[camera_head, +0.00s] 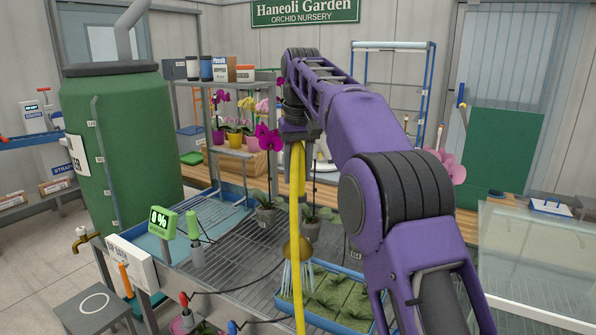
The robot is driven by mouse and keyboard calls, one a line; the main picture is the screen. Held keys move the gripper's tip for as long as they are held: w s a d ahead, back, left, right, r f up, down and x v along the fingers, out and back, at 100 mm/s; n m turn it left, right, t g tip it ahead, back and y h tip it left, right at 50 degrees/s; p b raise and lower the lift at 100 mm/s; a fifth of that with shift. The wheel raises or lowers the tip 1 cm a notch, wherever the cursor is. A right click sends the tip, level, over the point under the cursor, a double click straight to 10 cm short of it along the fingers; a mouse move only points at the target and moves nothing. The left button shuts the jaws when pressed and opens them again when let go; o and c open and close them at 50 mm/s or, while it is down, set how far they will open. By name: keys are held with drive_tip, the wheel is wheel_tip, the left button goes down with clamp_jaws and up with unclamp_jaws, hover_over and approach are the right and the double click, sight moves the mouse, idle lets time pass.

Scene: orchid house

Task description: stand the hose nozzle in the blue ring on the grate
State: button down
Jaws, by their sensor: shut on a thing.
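My gripper (298,136) is shut on the hose nozzle, with its fingers largely hidden by its own body. A long yellow length, which looks like the nozzle's wand or hose (297,190), hangs from it past the bottom edge. Behind this is a brass-coloured flared head (305,251), facing down, with pale streaks under it; how the two join is hidden. The head appears over the blue plant tray (345,274). The metal grate (228,262) spreads to the left of and behind the tray. I cannot make out the blue ring.
Potted plants (265,214) stand behind the nozzle. A large green tank (122,140) is at left, a clear-topped case (540,260) at right. The grate's left middle is fairly clear.

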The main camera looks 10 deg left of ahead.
drive_tip(key=shift+s+d+f+b, duration=0.1)
drive_tip(key=shift+d+b, duration=0.2)
drive_tip(key=s+d+b, duration=0.3)
drive_tip(key=d+b, duration=0.2)
drive_tip(key=d, duration=0.3)
drive_tip(key=shift+s+d, duration=0.35)
drive_tip(key=s+d+b, duration=0.2)
drive_tip(key=s+d, duration=0.2)
drive_tip(key=d, duration=0.5)
drive_tip(key=shift+b, duration=0.3)
drive_tip(key=shift+d, duration=0.1)
drive_tip(key=s+d, duration=0.3)
drive_tip(key=d, duration=0.6)
drive_tip(key=shift+s, duration=0.35)
drive_tip(key=shift+d+r, duration=0.2)
